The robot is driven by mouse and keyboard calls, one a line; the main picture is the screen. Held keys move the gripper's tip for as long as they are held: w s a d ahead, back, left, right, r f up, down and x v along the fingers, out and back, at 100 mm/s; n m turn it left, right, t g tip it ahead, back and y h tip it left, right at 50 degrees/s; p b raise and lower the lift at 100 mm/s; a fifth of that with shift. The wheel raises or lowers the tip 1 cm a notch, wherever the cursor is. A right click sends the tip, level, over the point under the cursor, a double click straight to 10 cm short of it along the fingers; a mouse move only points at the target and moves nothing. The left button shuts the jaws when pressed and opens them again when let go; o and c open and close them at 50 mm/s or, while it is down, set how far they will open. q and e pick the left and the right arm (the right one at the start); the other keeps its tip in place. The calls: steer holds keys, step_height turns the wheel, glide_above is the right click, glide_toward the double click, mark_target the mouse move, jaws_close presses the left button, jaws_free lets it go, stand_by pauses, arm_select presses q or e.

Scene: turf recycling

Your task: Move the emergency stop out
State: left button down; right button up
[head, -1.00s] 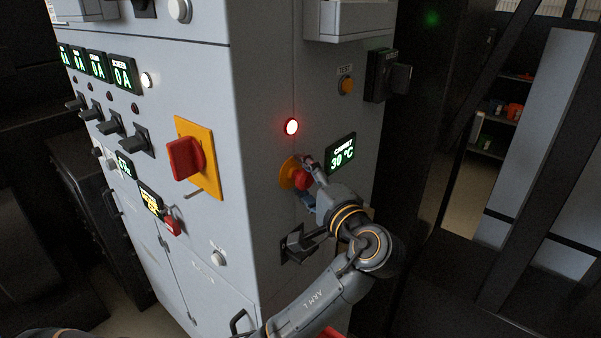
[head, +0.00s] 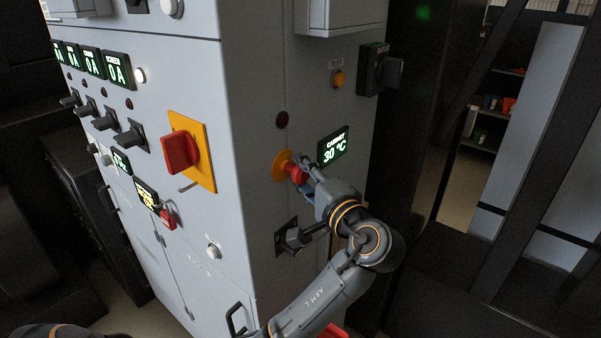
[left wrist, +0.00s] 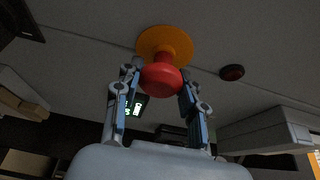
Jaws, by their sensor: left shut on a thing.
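The emergency stop is a red mushroom button (head: 298,174) on a round yellow plate (head: 281,165), on the right-hand face of the grey cabinet. In the left wrist view the red button (left wrist: 161,80) stands out from its yellow plate (left wrist: 165,41), with a red neck between them. My left gripper (head: 304,179) is shut on the button, one finger on each side, as the left wrist view (left wrist: 159,84) shows. The fingers hide part of the button in the head view. A round lamp (head: 282,119) above the button is dark. My right gripper is out of view.
A temperature display (head: 333,146) sits right of the button, and a black rotary handle (head: 290,238) sits below it. A yellow test button (head: 337,79) and a black switch (head: 383,72) are higher up. A large red switch (head: 180,152) is on the adjacent face.

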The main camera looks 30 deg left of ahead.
arm_select(q)
steer(key=c, duration=0.7)
jaws_free()
steer(key=shift+c, duration=0.2)
steer(key=shift+d, duration=0.15)
steer(key=shift+d, duration=0.1)
steer(key=v, duration=0.7)
steer(key=shift+d, duration=0.2)
